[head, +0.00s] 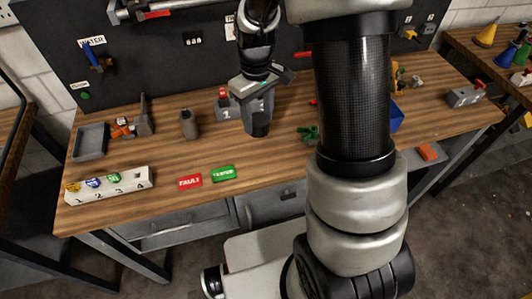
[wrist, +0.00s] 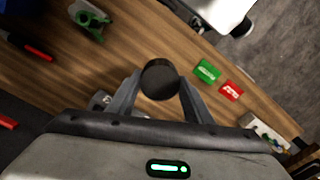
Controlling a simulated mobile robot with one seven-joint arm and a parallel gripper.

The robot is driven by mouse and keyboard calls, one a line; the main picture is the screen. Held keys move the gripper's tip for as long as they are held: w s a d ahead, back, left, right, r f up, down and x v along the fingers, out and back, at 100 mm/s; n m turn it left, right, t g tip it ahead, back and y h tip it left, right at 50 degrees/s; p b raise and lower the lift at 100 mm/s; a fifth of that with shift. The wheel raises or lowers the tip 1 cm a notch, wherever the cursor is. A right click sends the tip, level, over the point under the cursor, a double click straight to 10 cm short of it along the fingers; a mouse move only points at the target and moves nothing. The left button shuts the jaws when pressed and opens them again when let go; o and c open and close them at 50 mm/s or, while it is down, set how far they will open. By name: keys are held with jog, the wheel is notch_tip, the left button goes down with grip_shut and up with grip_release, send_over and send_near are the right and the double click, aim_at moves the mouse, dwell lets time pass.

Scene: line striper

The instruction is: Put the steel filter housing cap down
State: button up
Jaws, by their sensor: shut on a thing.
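My gripper (head: 258,104) is over the middle of the wooden workbench, pointing down. It is shut on the dark, round steel filter housing cap (head: 260,125), whose lower part shows beneath the fingers. In the wrist view the cap (wrist: 160,80) is a dark disc held between the two fingertips (wrist: 160,92). I cannot tell whether its underside touches the bench. The fingers hide part of its sides.
A grey cylinder (head: 189,125) stands to the left. Red (head: 190,182) and green (head: 223,174) tags lie in front, near a white numbered rack (head: 110,186). A grey tray (head: 91,141) is far left. A green part (head: 309,133) lies to the right. Bare wood surrounds the cap's front.

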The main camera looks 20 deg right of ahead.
jog(key=shift+w+d+f+n+b, duration=0.15)
jog(key=shift+d+f+n+b, duration=0.05)
jog(key=shift+n, duration=0.35)
jog(key=shift+w+d+f+n+b, duration=0.15)
jog(key=shift+f+n+b, duration=0.05)
jog(key=shift+n, duration=0.35)
jog(key=shift+f+n, duration=0.3)
jog(key=shift+f, duration=4.7)
jog(key=o, duration=1.3)
